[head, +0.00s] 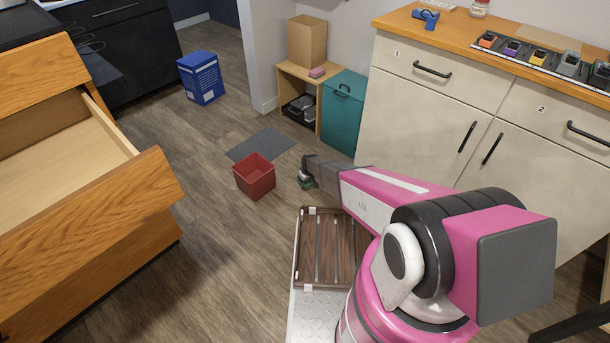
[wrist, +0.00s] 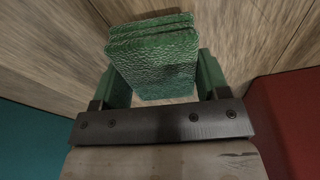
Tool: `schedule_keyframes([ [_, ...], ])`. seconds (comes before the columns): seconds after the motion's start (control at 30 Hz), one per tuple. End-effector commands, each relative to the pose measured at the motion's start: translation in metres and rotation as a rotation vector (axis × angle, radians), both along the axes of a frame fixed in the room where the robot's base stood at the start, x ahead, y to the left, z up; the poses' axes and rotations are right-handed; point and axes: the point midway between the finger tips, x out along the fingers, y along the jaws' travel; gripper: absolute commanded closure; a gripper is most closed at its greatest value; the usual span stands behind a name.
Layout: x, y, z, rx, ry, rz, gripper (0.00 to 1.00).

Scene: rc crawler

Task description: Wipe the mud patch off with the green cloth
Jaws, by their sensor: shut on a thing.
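My gripper (head: 305,176) is low over the wooden floor, just right of the red bin, in the head view. In the wrist view my gripper (wrist: 162,78) is shut on the green cloth (wrist: 152,60), a thick, folded, textured pad between its two green fingers. Only a small bit of the green cloth (head: 307,185) shows under the gripper in the head view. I cannot make out a mud patch in either view. I cannot tell whether the cloth touches the floor.
The red bin (head: 254,177) stands beside a dark grey mat (head: 260,144). A teal box (head: 344,112) stands behind my gripper by the white cabinet (head: 425,100). A blue box (head: 201,78) stands farther back. An open wooden drawer (head: 155,190) juts in at left. Floor between is clear.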

Motion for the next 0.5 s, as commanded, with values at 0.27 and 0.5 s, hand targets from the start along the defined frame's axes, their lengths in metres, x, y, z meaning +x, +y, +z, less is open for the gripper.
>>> schedule_keyframes([
  [0.27,-0.004,0.000,0.026,0.000,0.000,-0.003,0.50],
  [0.5,-0.006,-0.001,0.048,0.000,0.000,-0.005,0.50],
])
